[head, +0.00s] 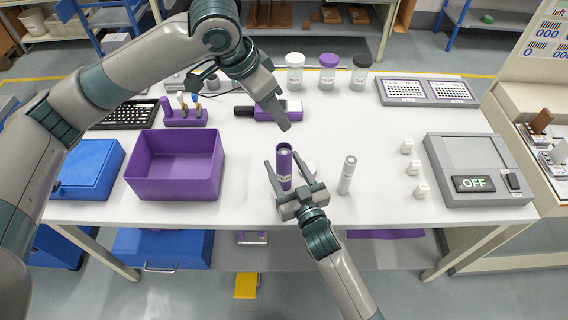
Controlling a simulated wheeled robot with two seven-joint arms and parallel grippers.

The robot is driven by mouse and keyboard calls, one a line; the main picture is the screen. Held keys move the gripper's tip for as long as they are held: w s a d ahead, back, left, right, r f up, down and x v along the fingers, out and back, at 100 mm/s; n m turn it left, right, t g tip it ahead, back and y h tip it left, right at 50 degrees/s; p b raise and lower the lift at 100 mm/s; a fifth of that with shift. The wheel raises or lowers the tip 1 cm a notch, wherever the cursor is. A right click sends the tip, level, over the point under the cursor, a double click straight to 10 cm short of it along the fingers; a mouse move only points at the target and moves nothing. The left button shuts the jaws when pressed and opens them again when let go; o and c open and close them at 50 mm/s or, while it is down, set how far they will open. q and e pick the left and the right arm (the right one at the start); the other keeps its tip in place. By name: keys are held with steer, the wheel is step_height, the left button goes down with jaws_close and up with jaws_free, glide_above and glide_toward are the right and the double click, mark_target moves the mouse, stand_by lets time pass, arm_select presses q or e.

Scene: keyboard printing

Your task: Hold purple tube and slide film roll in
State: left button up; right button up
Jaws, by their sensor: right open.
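A purple tube (284,163) with a pale label stands upright on the white table near its front middle. My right gripper (285,168) is open, with one finger on each side of the tube; I cannot tell whether they touch it. A slim whitish roll (347,176), likely the film roll, stands upright to the right of the tube, apart from it. My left gripper (284,126) is above the table behind the tube and away from both. I see it edge-on, so its opening is unclear, and nothing shows in it.
A purple bin (175,191) and blue box (88,171) stand at left. A purple device (265,114) lies behind the tube. Three capped jars (328,78) stand at the back. Small white cubes (413,168) and a grey machine reading OFF (470,156) are at right.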

steer(key=v, duration=1.1)
steer(key=shift+s+d, duration=0.15)
steer(key=shift+s, duration=0.15)
steer(key=shift+f, duration=0.15)
